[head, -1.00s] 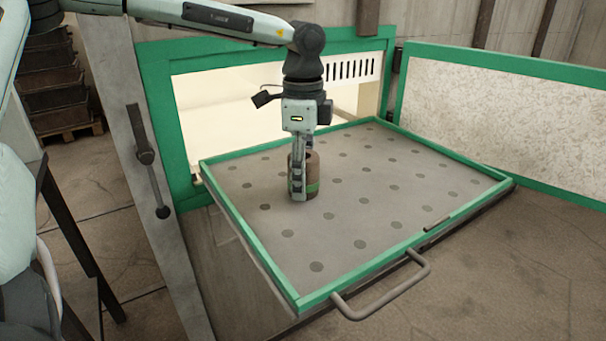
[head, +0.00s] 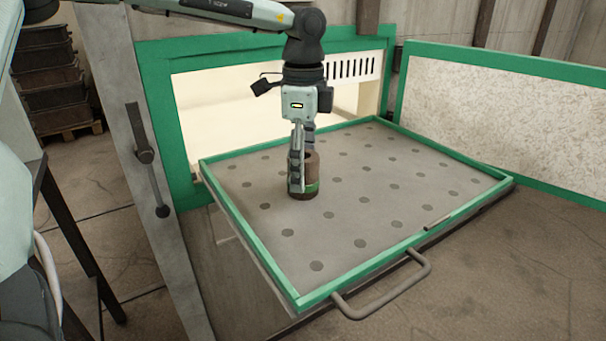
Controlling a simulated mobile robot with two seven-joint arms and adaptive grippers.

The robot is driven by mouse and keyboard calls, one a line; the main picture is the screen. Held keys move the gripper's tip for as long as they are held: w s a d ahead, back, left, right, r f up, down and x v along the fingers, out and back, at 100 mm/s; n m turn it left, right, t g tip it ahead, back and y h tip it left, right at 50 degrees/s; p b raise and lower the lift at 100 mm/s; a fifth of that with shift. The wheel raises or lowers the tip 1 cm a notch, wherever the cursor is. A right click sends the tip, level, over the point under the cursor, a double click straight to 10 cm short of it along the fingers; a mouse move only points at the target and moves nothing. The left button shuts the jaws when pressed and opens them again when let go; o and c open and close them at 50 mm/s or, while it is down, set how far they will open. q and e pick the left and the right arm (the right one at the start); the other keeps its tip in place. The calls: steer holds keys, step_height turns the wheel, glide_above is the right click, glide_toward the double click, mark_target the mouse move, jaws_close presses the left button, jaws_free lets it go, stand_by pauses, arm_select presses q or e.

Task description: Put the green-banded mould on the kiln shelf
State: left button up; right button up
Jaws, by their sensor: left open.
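The green-banded mould (head: 311,188), a brown cylinder with a green band, stands upright on the pulled-out kiln shelf (head: 365,215), towards the shelf's left part. My left gripper (head: 297,187) points down at the mould, with its fingers in front of and behind the mould's upper part. The fingers are open and partly hide the mould. The shelf is a grey plate with dark round spots, a green rim and a front handle (head: 385,292). My right gripper is not in view.
The kiln's green-framed opening (head: 222,112) lies behind the shelf. The open kiln door (head: 495,120) stands at the right. A grey post with a lever (head: 148,155) is left of the shelf. Most of the shelf is bare. Stacked dark crates (head: 47,75) stand at far left.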

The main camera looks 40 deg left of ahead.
arm_select(q)
step_height(320, 180, up, 10)
steer(key=shift+r, duration=0.15)
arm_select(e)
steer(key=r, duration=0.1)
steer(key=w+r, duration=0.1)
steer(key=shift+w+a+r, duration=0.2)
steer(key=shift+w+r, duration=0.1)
arm_select(q)
steer(key=shift+s, duration=0.1)
